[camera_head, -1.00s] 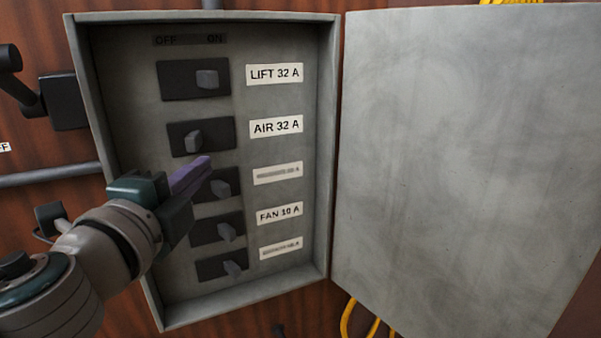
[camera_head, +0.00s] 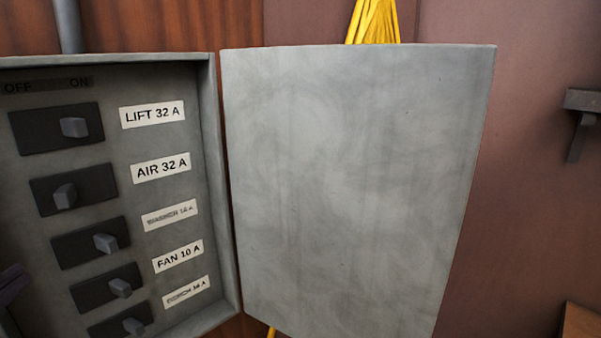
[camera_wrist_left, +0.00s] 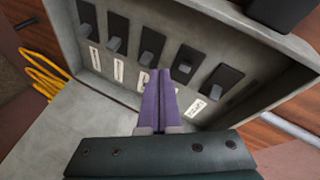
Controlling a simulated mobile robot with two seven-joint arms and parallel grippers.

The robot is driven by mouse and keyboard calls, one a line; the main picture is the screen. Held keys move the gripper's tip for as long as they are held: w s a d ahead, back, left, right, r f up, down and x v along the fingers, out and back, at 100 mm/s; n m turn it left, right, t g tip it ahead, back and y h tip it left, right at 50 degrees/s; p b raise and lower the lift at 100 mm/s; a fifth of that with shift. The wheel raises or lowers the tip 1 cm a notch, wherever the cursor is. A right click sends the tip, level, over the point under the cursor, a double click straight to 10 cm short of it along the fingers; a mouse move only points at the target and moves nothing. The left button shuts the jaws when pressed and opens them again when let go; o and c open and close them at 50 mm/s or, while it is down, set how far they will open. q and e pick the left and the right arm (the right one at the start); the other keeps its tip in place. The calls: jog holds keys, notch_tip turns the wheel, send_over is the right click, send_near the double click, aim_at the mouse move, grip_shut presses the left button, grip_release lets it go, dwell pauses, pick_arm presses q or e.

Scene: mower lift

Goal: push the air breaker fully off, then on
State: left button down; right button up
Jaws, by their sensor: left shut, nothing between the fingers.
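The AIR 32 A breaker (camera_head: 73,190) is the second from the top in the grey panel at the left of the head view. Its grey lever (camera_head: 65,196) sits at the left, under the OFF side. The other levers sit to the right. A sliver of my left gripper (camera_head: 12,284) shows at the head view's left edge, left of and below the air breaker. In the left wrist view its purple fingers (camera_wrist_left: 159,85) are together and empty, in front of the label side of the breaker row. They partly hide the labels; contact with the panel cannot be told. My right gripper is not in view.
The LIFT 32 A breaker (camera_head: 57,128) is just above, and the FAN 10 A breaker (camera_head: 106,287) is lower down. The grey panel door (camera_head: 350,190) stands open to the right. A yellow cable (camera_head: 374,22) hangs behind it.

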pick_arm(q)
jog(key=s+d+f+n+g+h+p, duration=0.1)
jog(key=s+d+f+n+g+h, duration=0.1)
jog(key=s+d, duration=0.4)
jog(key=s+d+f+n+g+h+p, duration=0.1)
jog(key=s+d+g+h, duration=0.4)
jog(key=s, duration=0.5)
jog(key=shift+s+d+f+n+g+p, duration=0.15)
jog(key=shift+d+f+n+g+p, duration=0.2)
jog(key=shift+d+f+n+g, duration=0.6)
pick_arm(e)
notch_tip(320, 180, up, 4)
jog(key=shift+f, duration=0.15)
pick_arm(q)
jog(key=shift+r, duration=0.1)
